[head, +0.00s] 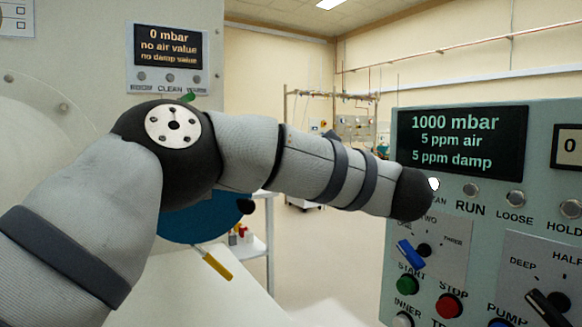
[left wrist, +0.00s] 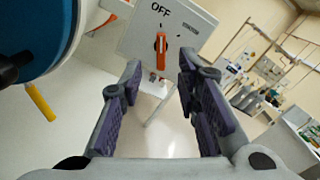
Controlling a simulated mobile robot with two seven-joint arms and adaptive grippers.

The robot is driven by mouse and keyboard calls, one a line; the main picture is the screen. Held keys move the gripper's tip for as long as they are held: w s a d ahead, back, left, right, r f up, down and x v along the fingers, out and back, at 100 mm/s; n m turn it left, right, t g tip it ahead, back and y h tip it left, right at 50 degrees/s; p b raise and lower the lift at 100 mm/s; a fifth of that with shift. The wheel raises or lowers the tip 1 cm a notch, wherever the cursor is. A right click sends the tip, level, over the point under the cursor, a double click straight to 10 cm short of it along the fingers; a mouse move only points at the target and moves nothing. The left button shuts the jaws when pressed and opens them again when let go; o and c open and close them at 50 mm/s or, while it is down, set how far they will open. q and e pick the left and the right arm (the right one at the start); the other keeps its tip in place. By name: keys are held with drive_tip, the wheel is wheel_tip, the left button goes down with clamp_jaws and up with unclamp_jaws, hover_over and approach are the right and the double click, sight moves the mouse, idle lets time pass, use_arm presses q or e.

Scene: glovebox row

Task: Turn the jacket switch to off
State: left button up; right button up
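The jacket switch is a light grey box (left wrist: 195,55) with an orange handle (left wrist: 161,46) in the upper middle of the left wrist view. "OFF" is printed above the handle, and a smaller label at its upper right is too small to read. The handle stands nearly upright in the picture; its exact setting is hard to tell. My left gripper (left wrist: 160,72) is open and empty, its two purple-padded fingers apart in front of the box and below the handle. In the head view my left arm crosses the picture; its gripper and the switch do not show. My right gripper is in neither view.
A blue round part (left wrist: 35,35) with a yellow handle (left wrist: 40,101) lies close on the left. A control panel (head: 476,188) reading 1000 mbar, with buttons and knobs, stands at the right of the head view. A small white cart (head: 257,247) stands behind my arm.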

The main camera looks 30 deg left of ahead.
use_arm(q)
drive_tip(key=x, duration=0.6)
drive_tip(key=shift+w, duration=0.15)
drive_tip(key=shift+d+f, duration=0.1)
clamp_jaws()
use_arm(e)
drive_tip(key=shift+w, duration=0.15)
use_arm(q)
drive_tip(key=shift+m, duration=0.4)
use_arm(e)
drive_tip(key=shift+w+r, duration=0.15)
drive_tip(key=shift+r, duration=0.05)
use_arm(q)
drive_tip(key=shift+m+p, duration=0.75)
drive_tip(key=shift+m, duration=1.65)
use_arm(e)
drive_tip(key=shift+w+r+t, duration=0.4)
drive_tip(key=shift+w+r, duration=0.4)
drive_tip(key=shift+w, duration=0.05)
use_arm(q)
drive_tip(key=shift+f+m, duration=0.1)
drive_tip(key=shift+m, duration=0.2)
unclamp_jaws()
